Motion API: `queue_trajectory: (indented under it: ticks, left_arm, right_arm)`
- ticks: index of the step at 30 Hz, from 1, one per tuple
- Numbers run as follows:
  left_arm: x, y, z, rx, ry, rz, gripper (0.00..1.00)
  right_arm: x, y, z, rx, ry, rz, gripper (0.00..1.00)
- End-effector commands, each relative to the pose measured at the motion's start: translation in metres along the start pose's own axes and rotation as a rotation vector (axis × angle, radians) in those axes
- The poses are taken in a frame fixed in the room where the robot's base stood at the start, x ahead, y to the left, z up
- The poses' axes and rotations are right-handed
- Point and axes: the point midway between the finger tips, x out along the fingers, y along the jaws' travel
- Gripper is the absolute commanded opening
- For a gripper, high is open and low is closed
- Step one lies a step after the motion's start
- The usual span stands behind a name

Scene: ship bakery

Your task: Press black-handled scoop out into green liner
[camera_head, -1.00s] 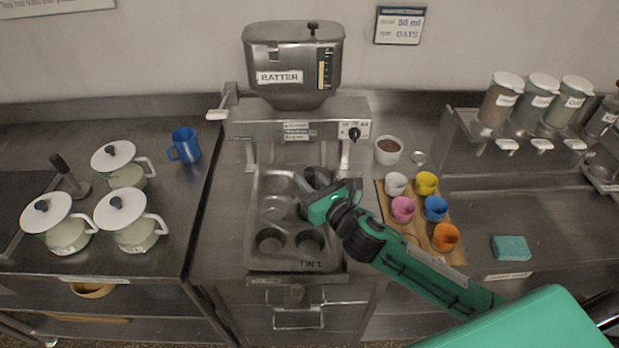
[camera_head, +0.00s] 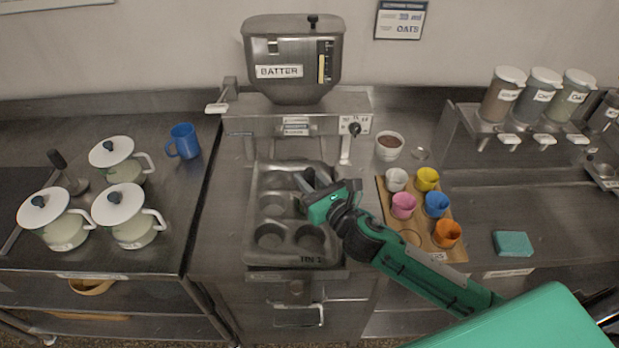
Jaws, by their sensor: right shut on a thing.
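My right gripper (camera_head: 312,183) is over the right side of the muffin tin (camera_head: 263,257), coming in from the lower right. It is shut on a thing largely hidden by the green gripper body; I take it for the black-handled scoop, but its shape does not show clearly. The green liner cannot be made out; the cup under the gripper is covered. The cups that show in the tin look empty. My left gripper is not in view.
A wooden board (camera_head: 454,251) right of the tin holds white, yellow, pink, blue and orange liners and has an empty hole. A bowl (camera_head: 389,146) stands behind it. The batter dispenser (camera_head: 293,70) rises behind the tin. White-lidded pots (camera_head: 127,218) and a blue mug (camera_head: 184,142) stand left.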

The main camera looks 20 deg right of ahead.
Motion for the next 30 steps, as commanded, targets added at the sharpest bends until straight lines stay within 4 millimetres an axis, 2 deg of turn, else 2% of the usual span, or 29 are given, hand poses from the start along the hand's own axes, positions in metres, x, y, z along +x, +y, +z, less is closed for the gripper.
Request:
queue_trajectory:
  ticks: [16, 30]
  left_arm:
    - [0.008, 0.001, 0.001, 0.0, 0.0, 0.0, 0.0]
    - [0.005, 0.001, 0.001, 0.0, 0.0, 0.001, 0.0]
  right_arm:
    - [0.0, 0.0, -0.013, 0.001, 0.002, 0.001, 0.02]
    - [0.0, 0.0, -0.011, 0.001, 0.003, 0.001, 0.02]
